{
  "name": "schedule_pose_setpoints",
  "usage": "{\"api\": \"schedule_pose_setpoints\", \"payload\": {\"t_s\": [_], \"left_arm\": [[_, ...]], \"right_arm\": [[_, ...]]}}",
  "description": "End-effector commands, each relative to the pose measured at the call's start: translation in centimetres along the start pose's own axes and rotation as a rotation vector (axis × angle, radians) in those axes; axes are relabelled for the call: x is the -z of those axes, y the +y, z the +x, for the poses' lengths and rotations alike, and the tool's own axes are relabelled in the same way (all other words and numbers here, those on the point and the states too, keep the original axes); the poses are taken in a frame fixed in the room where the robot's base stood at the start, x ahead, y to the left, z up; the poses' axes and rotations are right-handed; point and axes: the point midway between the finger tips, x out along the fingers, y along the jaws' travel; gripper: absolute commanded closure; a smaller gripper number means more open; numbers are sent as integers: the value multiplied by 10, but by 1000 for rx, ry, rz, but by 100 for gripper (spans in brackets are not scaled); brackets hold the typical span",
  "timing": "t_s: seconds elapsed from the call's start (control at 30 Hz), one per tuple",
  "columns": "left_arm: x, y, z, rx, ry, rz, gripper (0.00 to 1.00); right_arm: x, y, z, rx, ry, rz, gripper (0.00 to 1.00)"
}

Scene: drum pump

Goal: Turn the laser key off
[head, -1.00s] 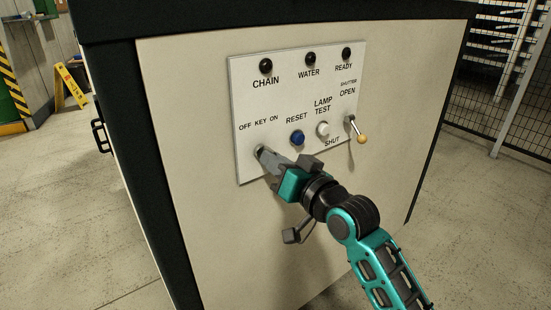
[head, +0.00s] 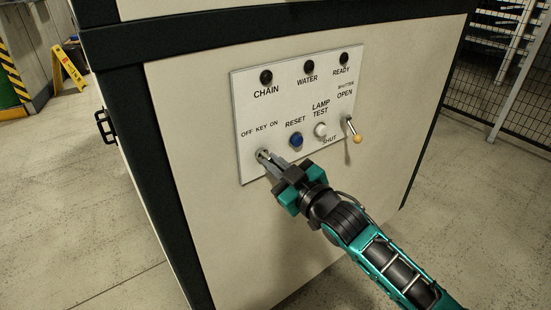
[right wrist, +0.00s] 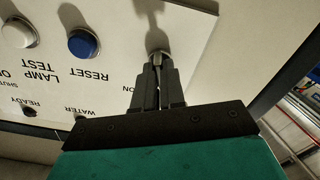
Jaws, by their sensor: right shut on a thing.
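The key switch (head: 262,155) sits at the lower left of the white control panel (head: 247,105), under the label OFF KEY ON. My right gripper (head: 272,162) reaches it from the lower right and is shut on the key. In the right wrist view the narrow fingers (right wrist: 159,75) close on the metal key (right wrist: 157,56) at the panel face. The fingers hide most of the key, so I cannot tell which way it points. My left gripper is not in view.
To the right of the key are a blue reset button (head: 296,140), a white lamp test button (head: 320,130) and a shutter lever (head: 354,132) with a yellow knob. Three dark lamps line the panel's top. A yellow floor sign (head: 69,68) stands far left.

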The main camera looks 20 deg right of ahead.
Motion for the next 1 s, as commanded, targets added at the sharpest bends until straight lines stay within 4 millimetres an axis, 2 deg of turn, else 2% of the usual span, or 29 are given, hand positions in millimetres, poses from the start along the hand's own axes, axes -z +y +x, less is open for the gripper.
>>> {"api": "schedule_pose_setpoints", "payload": {"t_s": [0.3, 0.8, 0.83, 1.0], "left_arm": [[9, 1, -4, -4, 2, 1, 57], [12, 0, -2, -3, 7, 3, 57], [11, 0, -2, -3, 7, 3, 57], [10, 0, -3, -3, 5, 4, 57]], "right_arm": [[1, 0, 0, 0, 2, -110, 100], [1, 0, 0, 0, 3, -132, 100], [1, 0, 0, 0, 3, -132, 89], [1, 0, 0, 0, 2, -131, 73]]}}
